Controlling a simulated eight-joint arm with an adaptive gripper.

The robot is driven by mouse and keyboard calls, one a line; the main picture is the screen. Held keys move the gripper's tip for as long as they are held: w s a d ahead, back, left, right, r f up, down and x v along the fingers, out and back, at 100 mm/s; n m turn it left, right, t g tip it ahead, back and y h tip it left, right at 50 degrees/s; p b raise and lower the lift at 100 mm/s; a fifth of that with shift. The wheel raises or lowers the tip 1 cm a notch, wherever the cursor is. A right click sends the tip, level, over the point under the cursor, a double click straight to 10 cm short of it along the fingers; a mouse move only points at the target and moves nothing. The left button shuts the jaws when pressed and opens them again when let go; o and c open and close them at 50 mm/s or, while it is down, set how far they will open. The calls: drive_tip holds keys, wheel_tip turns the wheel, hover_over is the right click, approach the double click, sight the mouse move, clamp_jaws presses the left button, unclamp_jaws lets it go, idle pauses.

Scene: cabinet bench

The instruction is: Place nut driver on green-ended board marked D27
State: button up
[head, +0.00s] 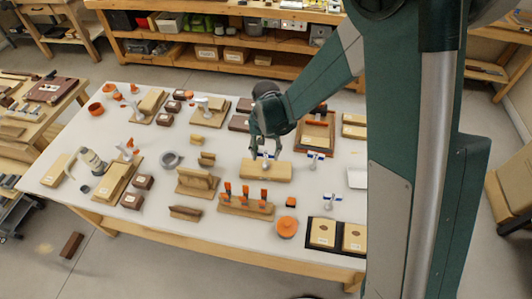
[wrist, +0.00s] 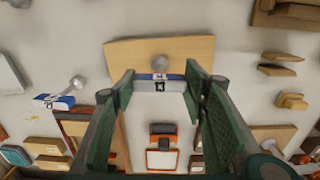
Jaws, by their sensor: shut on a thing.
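My gripper (head: 265,152) is pointed down over a plain tan board (head: 262,174) near the table's middle. In the wrist view its fingers (wrist: 160,82) are shut on a small blue-and-white piece (wrist: 159,84) with a dark mark and a grey round end. I cannot tell for sure that this piece is the nut driver. The tan board (wrist: 125,52) lies behind it in the wrist view. Whether the piece touches the board is unclear. I can read no D27 mark and see no green end on any board.
Similar blue-and-white pieces stand to the right (head: 316,156) and front right (head: 330,200). A wooden tray (head: 303,140) is right of my gripper. A rack with orange-topped items (head: 245,208) and an orange round pot (head: 287,227) are in front.

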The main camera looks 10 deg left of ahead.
drive_tip(key=shift+f, duration=0.15)
drive_tip(key=o, duration=1.3)
drive_tip(key=shift+r, duration=6.1)
drive_tip(key=shift+d+r, duration=0.1)
